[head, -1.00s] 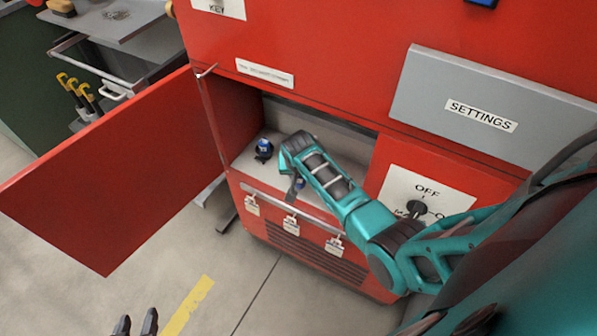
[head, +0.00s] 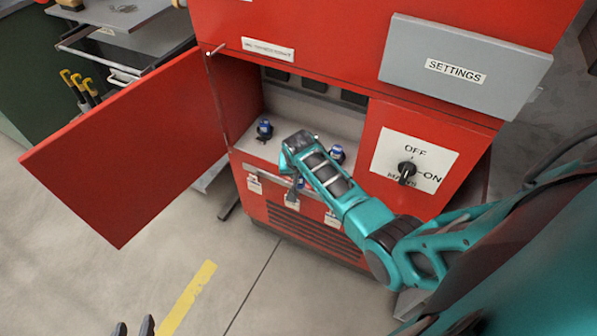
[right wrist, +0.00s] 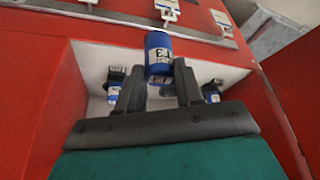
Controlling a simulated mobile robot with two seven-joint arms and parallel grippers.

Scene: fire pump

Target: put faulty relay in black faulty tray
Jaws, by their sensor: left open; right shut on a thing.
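My right gripper (right wrist: 158,90) is shut on a blue cylindrical relay (right wrist: 158,48) with a white label. The held relay is mostly hidden behind my right gripper (head: 297,172) in the head view, at the front edge of the open red cabinet. Two other blue relays stand on the cabinet's pale floor, one on the left (head: 264,130) and one on the right (head: 337,153). My left gripper (head: 133,328) is open and empty, low over the floor at the bottom left; only its fingertips show. I cannot make out the black faulty tray in these views.
The red cabinet door (head: 125,150) stands open to the left. White tags (head: 254,184) hang below the opening. The OFF/ON switch panel (head: 410,168) is on the right. A grey workbench (head: 120,20) stands at the back left. Floor in front is clear.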

